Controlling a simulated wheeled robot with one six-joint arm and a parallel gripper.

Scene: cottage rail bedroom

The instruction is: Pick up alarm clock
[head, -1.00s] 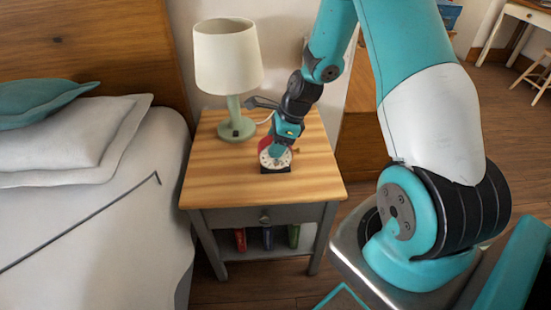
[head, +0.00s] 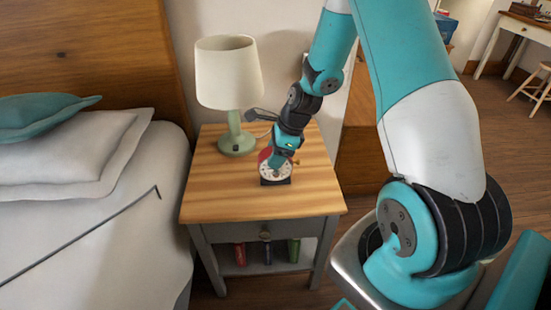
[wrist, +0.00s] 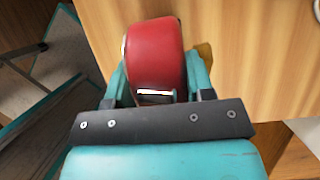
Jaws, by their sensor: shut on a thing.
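The alarm clock (head: 273,174) is small and red with a pale round face and a dark base. The fingers also show in the wrist view (wrist: 158,80). The clock looks upright; whether its base touches the wood I cannot tell. My gripper hides part of its top.
A wooden-topped nightstand (head: 225,200) bears a lamp (head: 230,75) with a cream shade and green base, left of and behind the clock. Several books (head: 267,252) stand on its lower shelf. A bed (head: 90,230) is close on the left. The nightstand's front top is clear.

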